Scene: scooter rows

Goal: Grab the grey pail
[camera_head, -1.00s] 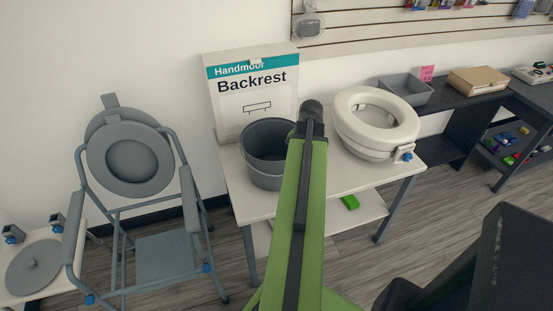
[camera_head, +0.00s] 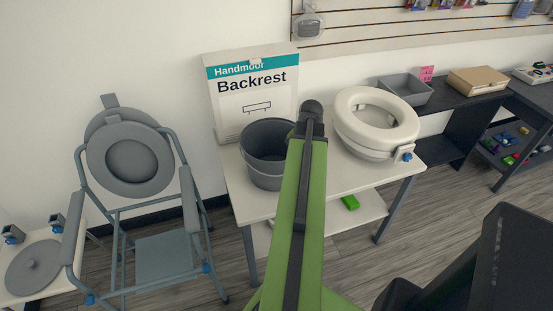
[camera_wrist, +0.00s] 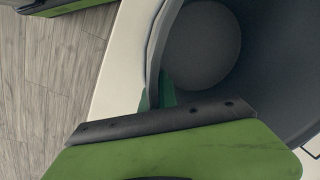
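The grey pail (camera_head: 266,172) stands upright on the white table, in front of the backrest box. In the head view my gripper (camera_head: 309,122) is at the pail's right rim, its tip partly hidden behind my green arm. In the wrist view the pail (camera_wrist: 285,60) fills the upper right, and I look into its empty inside and round bottom. A green finger with a dark edge crosses the lower part of that view, overlapping the pail's rim. Another green and dark piece shows at the top left, well apart from it. Whether a finger touches the pail is unclear.
The white table (camera_head: 340,183) also holds the Handmoor Backrest box (camera_head: 252,110) behind the pail and a white raised toilet seat (camera_head: 376,125) to the right. A grey commode chair (camera_head: 130,160) stands left. A grey tray (camera_head: 405,90) is on the dark table.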

